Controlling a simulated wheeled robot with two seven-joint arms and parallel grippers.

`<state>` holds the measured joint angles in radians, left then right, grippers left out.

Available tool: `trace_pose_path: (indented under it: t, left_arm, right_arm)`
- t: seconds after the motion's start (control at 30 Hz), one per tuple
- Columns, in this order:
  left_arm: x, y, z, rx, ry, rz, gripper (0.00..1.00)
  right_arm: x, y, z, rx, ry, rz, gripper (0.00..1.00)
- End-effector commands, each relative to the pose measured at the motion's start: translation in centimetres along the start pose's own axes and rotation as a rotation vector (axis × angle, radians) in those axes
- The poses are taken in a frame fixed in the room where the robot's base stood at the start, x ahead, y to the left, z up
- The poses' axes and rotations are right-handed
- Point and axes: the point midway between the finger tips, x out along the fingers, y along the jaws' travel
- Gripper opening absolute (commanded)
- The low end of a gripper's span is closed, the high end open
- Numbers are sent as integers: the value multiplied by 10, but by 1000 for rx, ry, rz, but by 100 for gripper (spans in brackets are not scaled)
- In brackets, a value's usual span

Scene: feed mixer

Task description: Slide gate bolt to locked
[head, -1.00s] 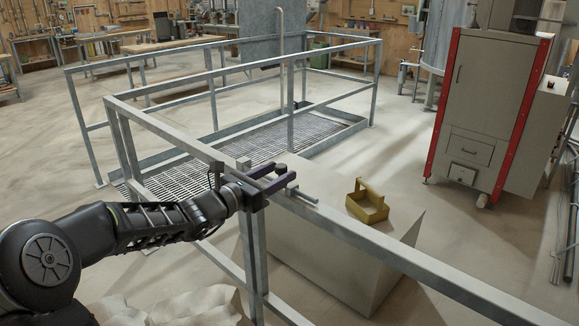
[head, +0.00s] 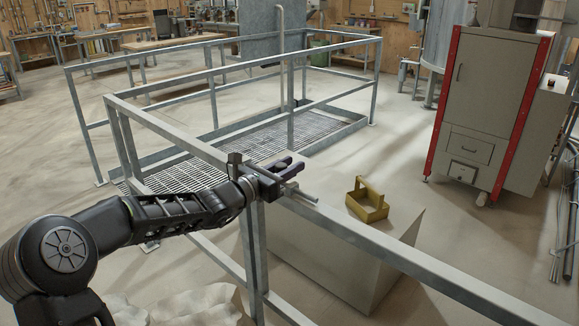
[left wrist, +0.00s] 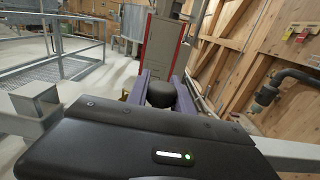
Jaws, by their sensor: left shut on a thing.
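The gate bolt is a grey metal rod (head: 306,197) lying along the top rail (head: 350,228) near the corner post. Its black rounded knob (left wrist: 161,94) shows in the left wrist view between the two purple fingers. My left gripper (head: 290,168) reaches over the rail from the left and is shut on this knob. In the head view the fingers and wrist hide the knob and much of the bolt. I cannot tell how far the rod reaches into any catch. My right gripper is in neither view.
A pale box (head: 375,262) stands beyond the rail with a yellow open caddy (head: 367,203) on top. Grey railings (head: 213,95) surround a floor grating. A grey cabinet with red edges (head: 487,100) stands at the right. Pale sacks (head: 190,308) lie below my arm.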

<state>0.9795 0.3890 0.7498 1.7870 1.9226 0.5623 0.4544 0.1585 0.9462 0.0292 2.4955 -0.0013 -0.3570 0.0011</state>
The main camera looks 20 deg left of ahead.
Motion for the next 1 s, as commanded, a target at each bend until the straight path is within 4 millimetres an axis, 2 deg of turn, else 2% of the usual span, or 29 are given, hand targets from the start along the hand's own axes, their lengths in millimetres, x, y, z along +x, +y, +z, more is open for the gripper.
trace_pose_path:
  t: [0.03, 0.23, 1.0]
  left_arm:
    - [0, 0, 0, 0, 0, 0, 17]
    - [0, 0, 0, 0, 0, 0, 0]
    - [0, 0, 0, 0, 0, 0, 0]
  right_arm:
    - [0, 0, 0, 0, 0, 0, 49]
    - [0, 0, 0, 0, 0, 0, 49]
    - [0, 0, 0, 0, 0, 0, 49]
